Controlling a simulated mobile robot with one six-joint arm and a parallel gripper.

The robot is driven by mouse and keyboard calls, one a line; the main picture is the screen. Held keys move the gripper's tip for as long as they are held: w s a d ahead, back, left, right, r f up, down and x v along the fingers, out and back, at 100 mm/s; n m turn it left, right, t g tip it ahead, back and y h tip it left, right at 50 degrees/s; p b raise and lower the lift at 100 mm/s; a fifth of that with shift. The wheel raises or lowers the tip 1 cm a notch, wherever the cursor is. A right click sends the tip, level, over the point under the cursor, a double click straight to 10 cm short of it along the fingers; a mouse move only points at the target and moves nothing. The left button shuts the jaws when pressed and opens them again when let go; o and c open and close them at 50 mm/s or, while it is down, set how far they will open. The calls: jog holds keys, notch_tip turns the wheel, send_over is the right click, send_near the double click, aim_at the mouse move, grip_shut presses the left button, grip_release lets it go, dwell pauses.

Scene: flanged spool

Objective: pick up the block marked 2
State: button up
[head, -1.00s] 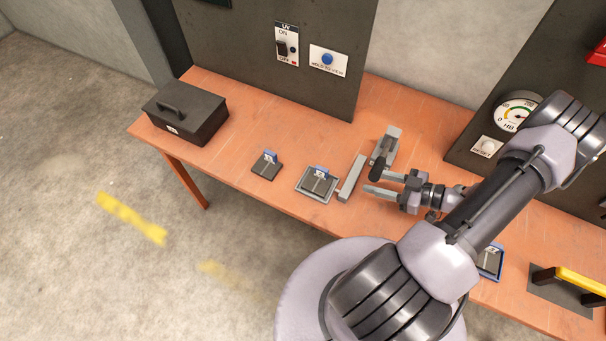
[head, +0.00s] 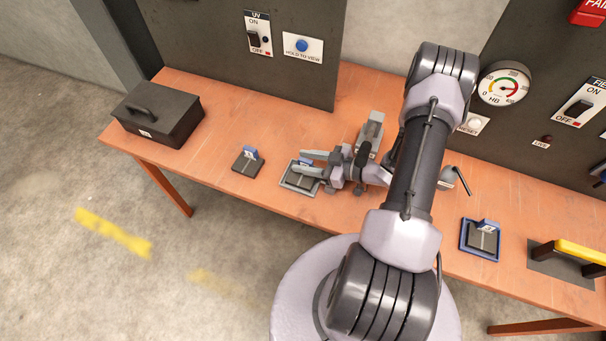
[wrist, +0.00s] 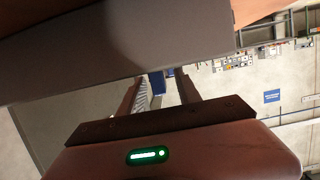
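Three dark blocks with small upright tags show in the head view; I cannot read their numbers, so I cannot tell which is marked 2. One block (head: 246,161) stands on the bare bench at left. Another block (head: 299,180) sits in a grey tray (head: 288,185), partly hidden by my gripper. A third block (head: 482,239) sits in a blue tray (head: 464,248) at right. My gripper (head: 302,163) points left over the grey tray, fingers apart. In the wrist view its fingers (wrist: 160,88) are also apart, with a small blue patch (wrist: 157,83) visible between them.
A black box (head: 158,113) stands at the bench's left end. A grey fixture (head: 370,132) lies behind my gripper. A yellow-handled item (head: 580,252) is at right. A large grey surface (wrist: 120,50) crosses the wrist view's top. Bench (head: 215,125) between box and panel is clear.

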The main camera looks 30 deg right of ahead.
grip_shut()
dwell(1.4)
